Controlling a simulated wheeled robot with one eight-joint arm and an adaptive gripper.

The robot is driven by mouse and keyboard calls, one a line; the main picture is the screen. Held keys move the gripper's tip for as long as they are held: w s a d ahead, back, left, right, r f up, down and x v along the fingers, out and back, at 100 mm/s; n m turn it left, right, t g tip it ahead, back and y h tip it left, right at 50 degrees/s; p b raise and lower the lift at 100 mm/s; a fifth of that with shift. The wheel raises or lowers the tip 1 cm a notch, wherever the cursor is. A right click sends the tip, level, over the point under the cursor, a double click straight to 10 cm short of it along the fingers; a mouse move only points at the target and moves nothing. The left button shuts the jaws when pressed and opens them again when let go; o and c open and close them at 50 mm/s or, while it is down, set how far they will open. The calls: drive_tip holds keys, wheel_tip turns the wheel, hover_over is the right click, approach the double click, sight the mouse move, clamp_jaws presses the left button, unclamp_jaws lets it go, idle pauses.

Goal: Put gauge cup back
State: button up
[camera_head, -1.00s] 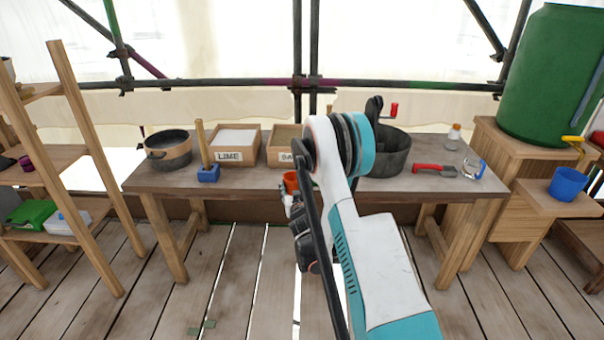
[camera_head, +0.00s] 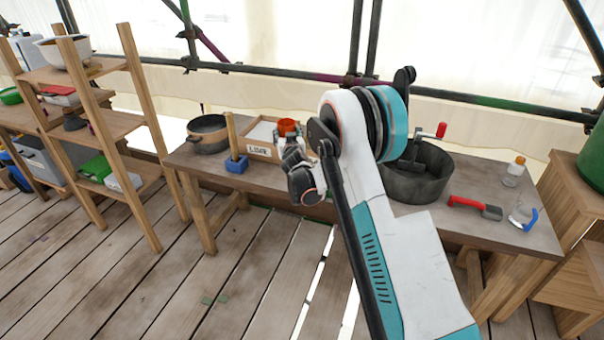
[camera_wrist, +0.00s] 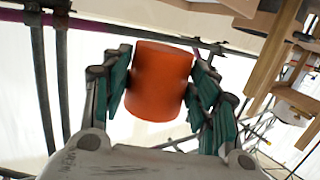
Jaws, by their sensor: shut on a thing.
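The gauge cup is orange-red. In the wrist view the cup (camera_wrist: 160,82) sits between the teal finger pads of my gripper (camera_wrist: 163,90), which are shut on its sides. In the head view the cup (camera_head: 287,126) shows small, in front of the lime box as seen from here, held by my gripper (camera_head: 290,143). My arm hides part of the gripper and part of the bench behind it. I cannot tell the cup's exact height over the bench.
The bench (camera_head: 468,222) holds a round sieve (camera_head: 208,136), a blue-based wooden-handled tool (camera_head: 236,164), the lime box (camera_head: 262,152), a dark mixing tub (camera_head: 420,180), a red-handled brush (camera_head: 470,205) and a small bottle (camera_head: 515,170). A wooden shelf (camera_head: 150,110) stands left, with free plank floor before it.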

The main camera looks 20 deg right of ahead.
drive_tip(key=shift+w+a+r, duration=0.1)
drive_tip(key=shift+w+a, duration=0.05)
drive_tip(key=shift+a, duration=0.05)
wheel_tip(320, 180, down, 20)
drive_tip(key=b, duration=0.6)
drive_tip(key=shift+r+b, duration=0.25)
drive_tip(key=shift+b, duration=0.15)
drive_tip(key=shift+f, duration=0.15)
drive_tip(key=o, duration=1.1)
drive_tip(key=shift+c, duration=0.2)
